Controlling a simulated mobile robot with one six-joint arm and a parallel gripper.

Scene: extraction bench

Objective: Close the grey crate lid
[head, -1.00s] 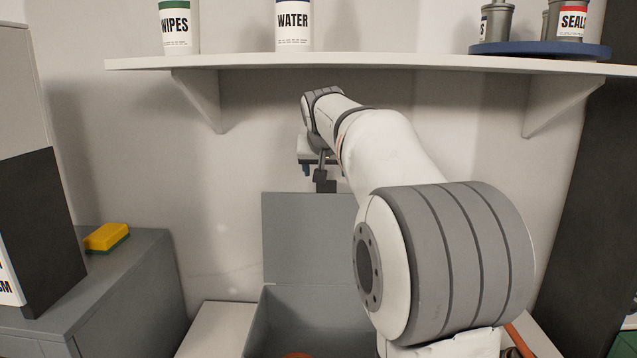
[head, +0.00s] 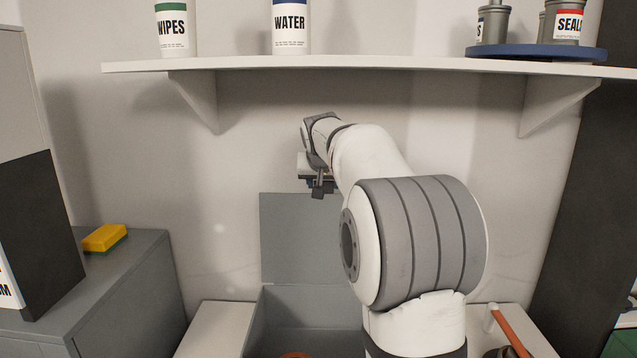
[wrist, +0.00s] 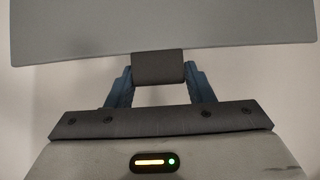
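The grey crate (head: 256,322) stands open on the bench at the bottom middle of the head view. Its flat grey lid (head: 300,238) stands about upright at the back of the crate, partly hidden by my arm. My gripper (head: 318,191) is just above the lid's top edge in the head view, pointing down.
A shelf (head: 400,66) with a wipes tub (head: 176,32) and a water tub (head: 291,28) runs above my arm. A yellow sponge (head: 105,238) lies on a grey cabinet (head: 130,290) at left. An orange-handled tool (head: 510,332) is at the right. Something orange (head: 295,355) shows in the crate.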

